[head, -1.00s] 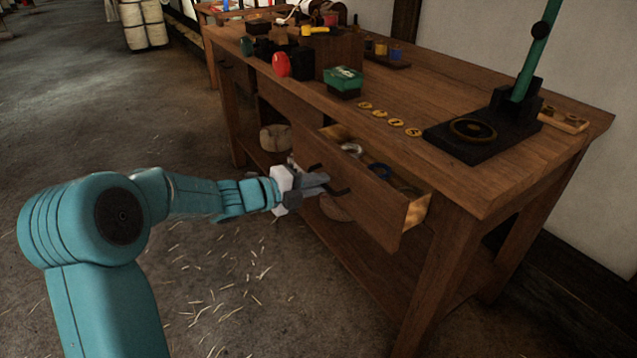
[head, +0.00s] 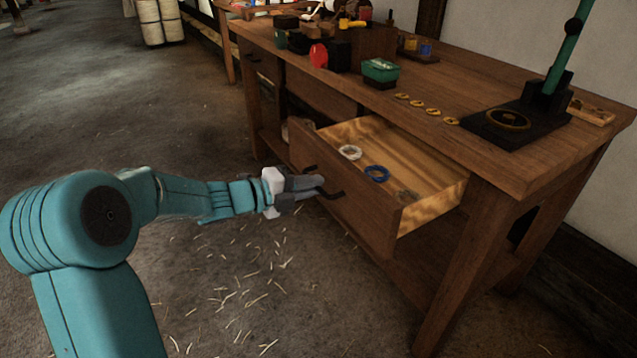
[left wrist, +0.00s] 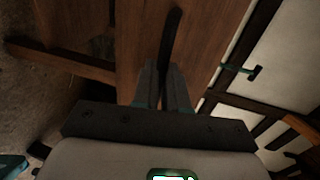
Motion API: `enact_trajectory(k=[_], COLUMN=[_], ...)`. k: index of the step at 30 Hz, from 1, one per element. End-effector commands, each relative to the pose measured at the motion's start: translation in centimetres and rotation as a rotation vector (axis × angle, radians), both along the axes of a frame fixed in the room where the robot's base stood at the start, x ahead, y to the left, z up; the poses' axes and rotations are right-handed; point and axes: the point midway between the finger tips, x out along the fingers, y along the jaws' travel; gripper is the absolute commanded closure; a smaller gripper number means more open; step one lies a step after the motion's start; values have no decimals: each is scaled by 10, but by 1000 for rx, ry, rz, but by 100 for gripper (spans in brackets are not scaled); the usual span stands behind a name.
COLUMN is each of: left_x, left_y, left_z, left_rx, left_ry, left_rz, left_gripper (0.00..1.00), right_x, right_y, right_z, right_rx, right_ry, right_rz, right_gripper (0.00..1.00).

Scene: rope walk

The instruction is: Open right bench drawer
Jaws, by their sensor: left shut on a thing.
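The right bench drawer (head: 360,205) stands well out from the wooden bench (head: 480,185). Its inside shows, with a white ring (head: 350,152), a blue ring (head: 377,173) and a small dull item near the right end. My left gripper (head: 318,184) is shut on the dark bar handle (head: 332,192) on the drawer front. In the left wrist view the gripper's fingers (left wrist: 168,88) close around the dark handle (left wrist: 170,45), with the drawer's wooden front behind. My right gripper is not in view.
On the bench top are a green box (head: 380,70), a red object (head: 319,55), several yellow discs (head: 417,104) and a black stand with a green post (head: 515,120). A bench leg (head: 465,265) stands right of the drawer. The floor in front is clear except for scattered straw.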

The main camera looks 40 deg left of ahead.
Motion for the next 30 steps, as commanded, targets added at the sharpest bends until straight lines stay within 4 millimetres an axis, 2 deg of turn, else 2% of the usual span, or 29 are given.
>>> enact_trajectory(k=[6,12,26,27,28,30], left_x=[-21,-34,-40,-40,-41,-41], left_y=[10,15,17,17,17,17], left_z=[0,0,0,0,0,0], left_rx=[0,-1,0,0,0,0], left_ry=[1,0,0,0,0,0], left_rz=[3,2,0,0,0,0], left_gripper=[100,100,100,75,65,63], right_x=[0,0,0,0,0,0], right_y=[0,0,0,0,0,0], right_z=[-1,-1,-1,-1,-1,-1], right_rx=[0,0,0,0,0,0], right_ry=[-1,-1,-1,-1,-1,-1], right_rz=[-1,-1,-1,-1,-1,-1], right_gripper=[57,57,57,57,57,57])
